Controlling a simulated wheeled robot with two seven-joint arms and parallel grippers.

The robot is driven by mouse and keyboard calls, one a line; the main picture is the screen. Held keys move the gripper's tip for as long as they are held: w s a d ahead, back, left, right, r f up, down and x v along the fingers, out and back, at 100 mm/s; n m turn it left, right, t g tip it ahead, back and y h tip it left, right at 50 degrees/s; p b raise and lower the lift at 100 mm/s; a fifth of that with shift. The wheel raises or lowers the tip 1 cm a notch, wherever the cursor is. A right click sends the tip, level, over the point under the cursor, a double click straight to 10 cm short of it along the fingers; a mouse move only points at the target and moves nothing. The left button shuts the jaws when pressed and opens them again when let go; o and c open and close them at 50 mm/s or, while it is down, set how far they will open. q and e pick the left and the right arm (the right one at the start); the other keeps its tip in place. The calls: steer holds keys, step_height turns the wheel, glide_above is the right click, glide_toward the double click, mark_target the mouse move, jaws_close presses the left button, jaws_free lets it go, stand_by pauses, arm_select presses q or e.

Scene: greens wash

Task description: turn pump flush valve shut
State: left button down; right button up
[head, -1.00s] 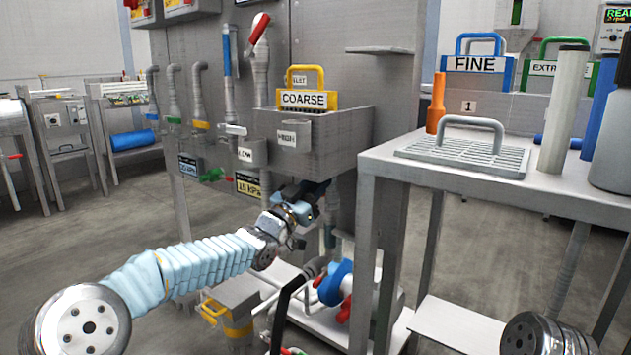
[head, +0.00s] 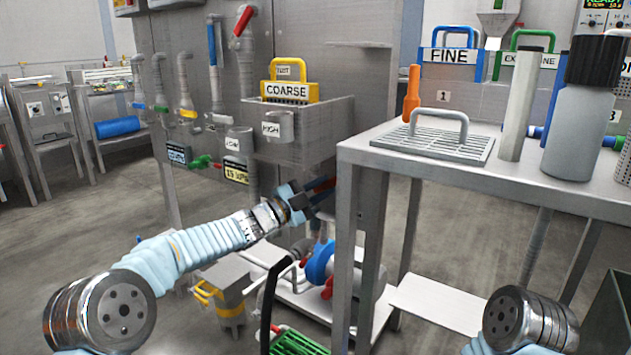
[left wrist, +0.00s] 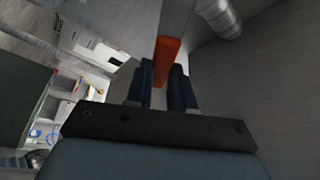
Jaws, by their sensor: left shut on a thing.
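My left gripper (head: 322,192) is under the grey wash tank (head: 310,140), just left of the near table leg. In the left wrist view its two dark fingers (left wrist: 164,84) stand on either side of an orange-red handle (left wrist: 167,50) and are shut on it. A bit of red shows at the fingers in the head view too. I take this handle as the flush valve's lever; the valve body and pipe joint are hidden. The blue pump (head: 320,262) with red parts stands below on a white base. My right gripper is out of view.
The steel table (head: 375,150) stands close to the right of the left gripper, with a rack, bottle and cylinder on it. A black hose (head: 268,300) rises below the arm. Open floor lies left.

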arm_select(q)
steer(key=shift+s+d+f+m+g+y+p, duration=0.1)
steer(key=shift+d+f+m+g+y, duration=0.15)
steer(key=shift+f+m+g, duration=0.65)
steer(key=shift+s+d+f+m+t+y+p, duration=0.15)
steer(key=shift+f+m, duration=0.4)
steer(key=shift+m, duration=0.9)
steer(key=shift+s+d+f+m+g+y+p, duration=0.15)
steer(key=shift+f+m+g+y, duration=0.15)
steer(key=shift+f+m+g, duration=0.6)
steer(key=shift+r+m+t, duration=0.1)
steer(key=shift+m+t, duration=0.25)
steer(key=c, duration=1)
jaws_free()
steer(key=shift+o, duration=0.2)
steer(key=shift+r, duration=0.1)
steer(key=v, duration=1.3)
steer(key=shift+s+a, duration=0.2)
steer(key=shift+a, duration=0.1)
